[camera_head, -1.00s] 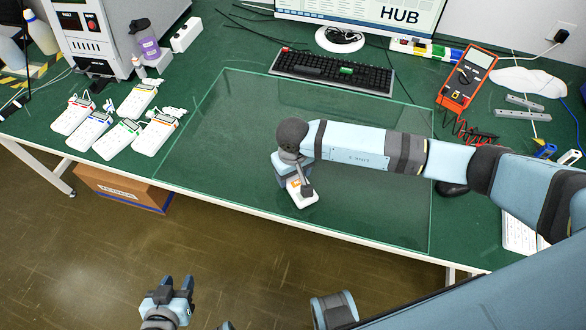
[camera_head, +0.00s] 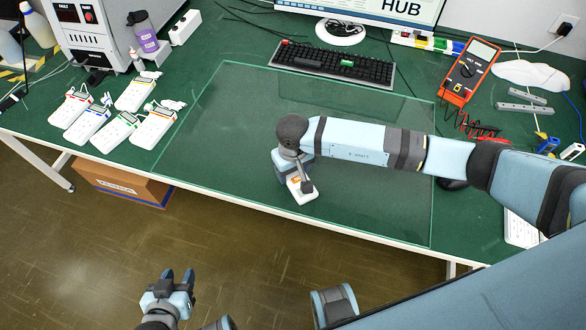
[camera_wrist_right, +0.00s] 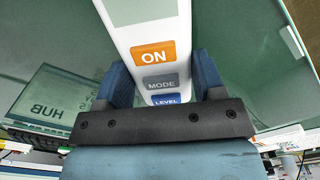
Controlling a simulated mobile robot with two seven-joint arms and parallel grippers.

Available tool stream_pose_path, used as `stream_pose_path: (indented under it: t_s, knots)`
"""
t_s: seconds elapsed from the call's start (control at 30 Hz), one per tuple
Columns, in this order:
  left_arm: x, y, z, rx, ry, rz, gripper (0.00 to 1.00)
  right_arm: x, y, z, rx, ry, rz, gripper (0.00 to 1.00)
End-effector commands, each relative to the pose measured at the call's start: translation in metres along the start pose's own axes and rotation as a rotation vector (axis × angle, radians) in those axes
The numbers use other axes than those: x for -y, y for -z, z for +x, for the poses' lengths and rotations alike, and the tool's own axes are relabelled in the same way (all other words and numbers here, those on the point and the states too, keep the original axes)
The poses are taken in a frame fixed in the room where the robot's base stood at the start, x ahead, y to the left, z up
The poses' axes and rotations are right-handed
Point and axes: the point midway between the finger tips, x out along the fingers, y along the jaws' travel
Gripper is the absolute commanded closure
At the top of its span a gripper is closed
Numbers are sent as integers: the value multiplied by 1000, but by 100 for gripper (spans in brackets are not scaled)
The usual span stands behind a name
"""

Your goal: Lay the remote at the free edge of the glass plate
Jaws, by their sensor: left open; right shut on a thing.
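The remote (camera_head: 304,194) is white, with an orange ON button, a grey MODE button and a blue LEVEL button in the right wrist view (camera_wrist_right: 157,25). My right gripper (camera_wrist_right: 163,82) is shut on it, a finger on each side. It is over the front middle part of the glass plate (camera_head: 215,110), close to the front edge. I cannot tell whether the remote touches the glass. My gripper and wrist hide part of it in the head view. My left gripper (camera_head: 179,279) is open and empty, in front of the table and away from the plate.
Several white handheld units (camera_head: 113,132) lie left of the plate. A keyboard (camera_head: 335,64) lies along its back edge. An orange multimeter (camera_head: 468,72) is at the right. My right arm crosses the plate's right half. The plate's left part is clear.

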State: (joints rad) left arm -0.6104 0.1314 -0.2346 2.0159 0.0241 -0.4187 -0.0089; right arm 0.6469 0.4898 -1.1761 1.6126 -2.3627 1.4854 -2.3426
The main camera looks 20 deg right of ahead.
Motion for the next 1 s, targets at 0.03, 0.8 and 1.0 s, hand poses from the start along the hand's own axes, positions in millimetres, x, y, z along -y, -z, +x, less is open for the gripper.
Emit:
stream_pose_path:
  t_s: [0.03,0.8,1.0]
  knots:
    - [0,-2,1,0,0,0,57,0,0,2,-1,0,0,67]
    - [-1,1,1,8,-1,-13,57,-1,2,-18,-4,1,0,7]
    - [-1,2,2,3,-1,-14,57,-1,2,-64,-6,0,-1,7]
